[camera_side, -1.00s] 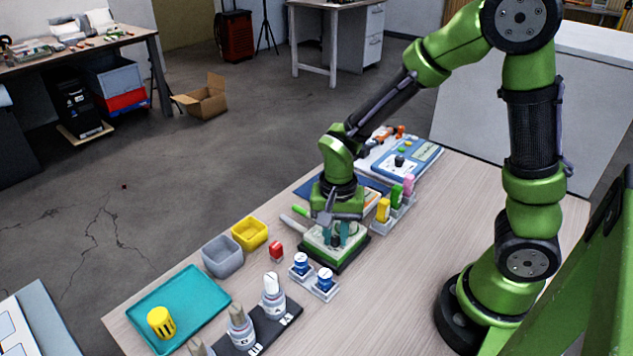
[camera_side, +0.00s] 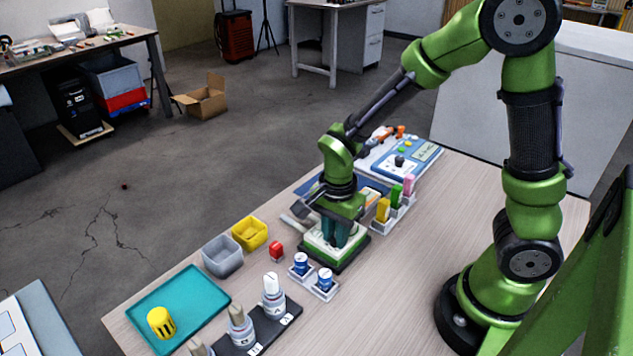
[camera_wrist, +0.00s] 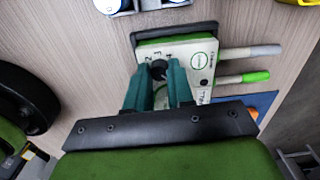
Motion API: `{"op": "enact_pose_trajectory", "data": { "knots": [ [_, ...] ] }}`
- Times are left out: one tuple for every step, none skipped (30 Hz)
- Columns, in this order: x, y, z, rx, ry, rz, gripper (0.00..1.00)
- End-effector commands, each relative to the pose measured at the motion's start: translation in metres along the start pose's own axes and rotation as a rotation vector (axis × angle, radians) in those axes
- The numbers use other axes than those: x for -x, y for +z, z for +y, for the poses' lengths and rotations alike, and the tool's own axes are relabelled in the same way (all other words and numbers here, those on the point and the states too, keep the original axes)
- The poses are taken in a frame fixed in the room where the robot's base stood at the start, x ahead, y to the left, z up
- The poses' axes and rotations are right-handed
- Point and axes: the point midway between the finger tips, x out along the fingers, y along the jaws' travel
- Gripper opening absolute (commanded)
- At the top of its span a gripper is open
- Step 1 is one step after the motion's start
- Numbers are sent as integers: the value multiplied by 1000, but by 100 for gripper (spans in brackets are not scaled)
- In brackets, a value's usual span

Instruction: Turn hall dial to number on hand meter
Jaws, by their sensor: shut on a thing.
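A white-faced box with green trim on a dark base (camera_side: 320,257) stands on the table below my gripper. It also shows in the wrist view (camera_wrist: 202,47), with a black dial knob (camera_wrist: 158,68) and small marks around it. My gripper (camera_side: 338,239) points down with its teal fingers on either side of the knob, shut on it; in the wrist view the fingers (camera_wrist: 158,78) cover part of the knob and face. A blue panel with a small display (camera_side: 427,152) lies at the table's far end. Its reading is too small to make out, and I cannot tell whether it is the hand meter.
Grey- and green-handled rods (camera_wrist: 245,51) lie beside the box. A rack of coloured blocks (camera_side: 383,210) is close behind.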

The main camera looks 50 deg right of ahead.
Motion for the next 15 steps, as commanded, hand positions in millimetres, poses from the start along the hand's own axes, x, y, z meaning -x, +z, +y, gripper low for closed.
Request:
{"op": "enact_pose_trajectory", "data": {
  "knots": [
    [0,0,0,-2,-1,0,0],
    [0,0,0,-3,-1,0,0],
    [0,0,0,-3,-1,0,0],
    [0,0,0,-3,-1,0,0],
    [0,0,0,-3,-1,0,0],
    [0,0,0,-2,-1,0,0],
    [0,0,0,-2,-1,0,0],
    [0,0,0,-2,-1,0,0],
    [0,0,0,-2,-1,0,0],
    [0,0,0,-2,-1,0,0],
    [0,0,0,-2,-1,0,24],
    [0,0,0,-2,-1,0,30],
    [0,0,0,-2,-1,0,34],
    [0,0,0,-2,-1,0,39],
    [0,0,0,-1,-1,0,45]
  ]
}}
